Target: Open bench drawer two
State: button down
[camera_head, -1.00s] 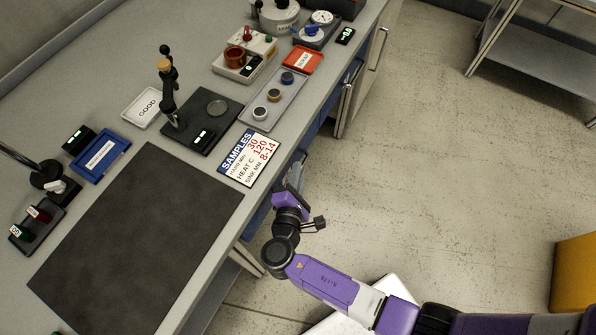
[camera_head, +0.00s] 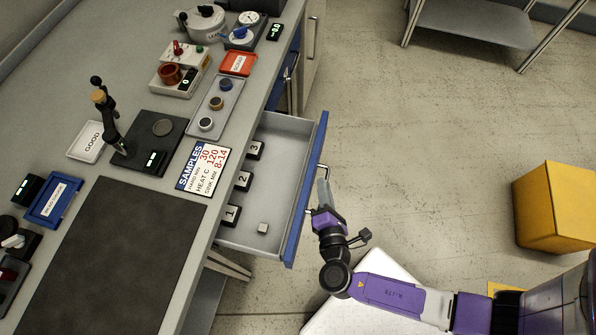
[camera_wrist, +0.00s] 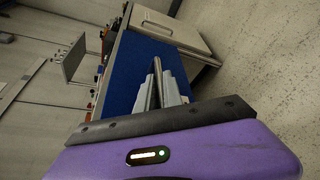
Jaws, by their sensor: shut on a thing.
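A bench drawer (camera_head: 290,148) with a blue front stands pulled out from under the grey bench top. Inside it are tags marked 1, 2 and 3 and a small pale block (camera_head: 263,228). A metal bar handle (camera_head: 323,172) runs along the outside of the blue front. My gripper (camera_head: 322,200) is at this handle, on the floor side of the drawer. In the wrist view my gripper (camera_wrist: 160,92) has its fingers closed around the bar, in front of the blue drawer front (camera_wrist: 128,68). No drawer number shows on the front.
A yellow box (camera_head: 556,207) stands on the floor at right. The floor between is clear.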

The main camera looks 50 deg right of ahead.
jog(key=s+d, duration=0.4)
jog(key=s, duration=0.3)
jog(key=c, duration=1.8)
grip_release()
jog(key=shift+o, duration=0.2)
jog(key=b+v, duration=0.1)
jog(key=v, duration=0.7)
jog(key=shift+w+d, duration=0.1)
jog(key=shift+w, duration=0.05)
